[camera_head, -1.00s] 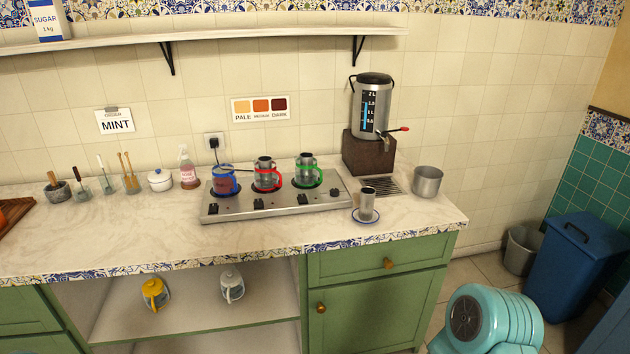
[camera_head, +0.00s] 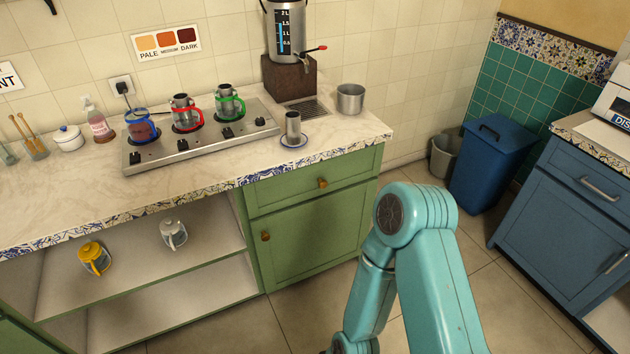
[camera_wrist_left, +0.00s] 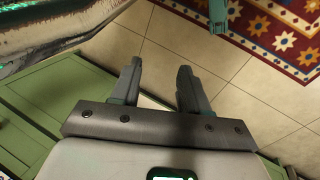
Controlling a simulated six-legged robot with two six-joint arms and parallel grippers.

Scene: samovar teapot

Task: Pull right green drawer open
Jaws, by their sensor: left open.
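The right green drawer (camera_head: 290,191) is shut, flush in the green cabinet under the right end of the counter. Its round wooden knob (camera_head: 322,183) shows at the middle of its front. Nothing touches the knob in the head view. My left gripper (camera_wrist_left: 158,76) shows only in the left wrist view, open and with nothing between its fingers, above the tiled floor. Green cabinet panels (camera_wrist_left: 62,92) lie to its left there. A teal arm of mine stands in front of the cabinet in the head view, but its gripper is out of view.
Below the drawer is a shut green door (camera_head: 310,240). The counter (camera_head: 80,196) carries a stove (camera_head: 200,140), a small cup on a saucer (camera_head: 293,141) and a pot (camera_head: 350,98). A blue bin (camera_head: 490,165) and blue cabinet (camera_head: 570,220) stand right. A patterned rug (camera_wrist_left: 285,30) lies on the floor.

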